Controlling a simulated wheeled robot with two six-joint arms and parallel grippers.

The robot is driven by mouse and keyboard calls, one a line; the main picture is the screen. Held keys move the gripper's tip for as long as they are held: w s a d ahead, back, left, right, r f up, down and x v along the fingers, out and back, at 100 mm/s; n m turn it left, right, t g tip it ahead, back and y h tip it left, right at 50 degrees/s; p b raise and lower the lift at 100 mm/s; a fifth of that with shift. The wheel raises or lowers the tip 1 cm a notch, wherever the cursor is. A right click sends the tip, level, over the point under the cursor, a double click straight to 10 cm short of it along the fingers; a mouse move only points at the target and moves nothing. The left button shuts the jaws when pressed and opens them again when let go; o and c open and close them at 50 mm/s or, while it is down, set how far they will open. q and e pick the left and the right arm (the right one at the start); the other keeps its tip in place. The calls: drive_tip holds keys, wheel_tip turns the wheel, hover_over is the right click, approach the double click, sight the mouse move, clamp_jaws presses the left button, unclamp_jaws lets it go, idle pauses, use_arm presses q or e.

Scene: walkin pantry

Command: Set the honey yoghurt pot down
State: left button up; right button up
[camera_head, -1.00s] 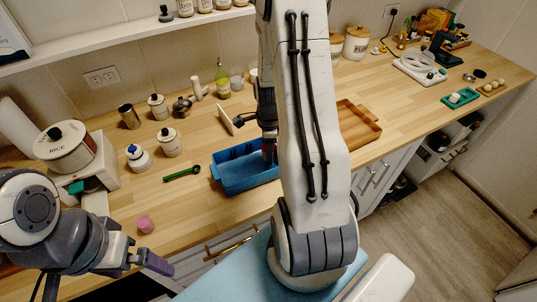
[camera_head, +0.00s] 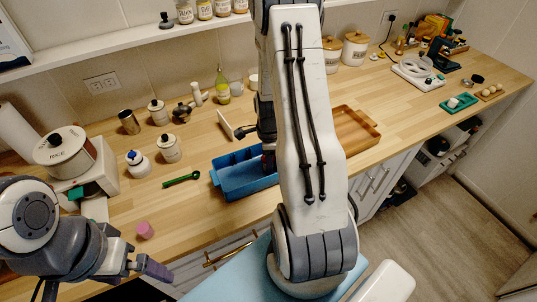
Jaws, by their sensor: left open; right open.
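I cannot pick out the honey yoghurt pot for certain; it may be hidden behind my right arm. My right gripper (camera_head: 268,160) points down at the right part of the blue bin (camera_head: 229,194), mostly hidden by my own arm. What lies under its fingers does not show. The visible left part of the bin looks empty. My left gripper (camera_head: 155,269) is open and empty at the lower left, in front of the counter edge.
A small pink object (camera_head: 145,230) stands near the counter's front edge. A green spoon (camera_head: 181,179) lies left of the bin. White lidded jars (camera_head: 169,149) stand behind it. A wooden tray (camera_head: 355,130) sits right of my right arm.

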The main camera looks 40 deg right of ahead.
drive_tip(key=shift+r, duration=0.5)
wheel_tip(320, 180, up, 11)
drive_tip(key=shift+r+b, duration=0.1)
drive_tip(key=shift+b, duration=0.8)
drive_tip(key=s+a+r+n, duration=0.1)
drive_tip(key=a+r+n, duration=0.1)
drive_tip(key=a+n, duration=0.6)
drive_tip(key=a+r+n, duration=0.2)
drive_tip(key=a+n, duration=0.4)
drive_tip(key=a, duration=0.4)
drive_tip(key=s+a+r+n+y, duration=0.1)
drive_tip(key=s+a+r+n, duration=0.1)
drive_tip(key=s+a+n, duration=1.1)
drive_tip(key=s+n, duration=0.2)
drive_tip(key=n, duration=0.4)
drive_tip(key=shift+a+r, duration=0.2)
drive_tip(key=shift+r, duration=0.1)
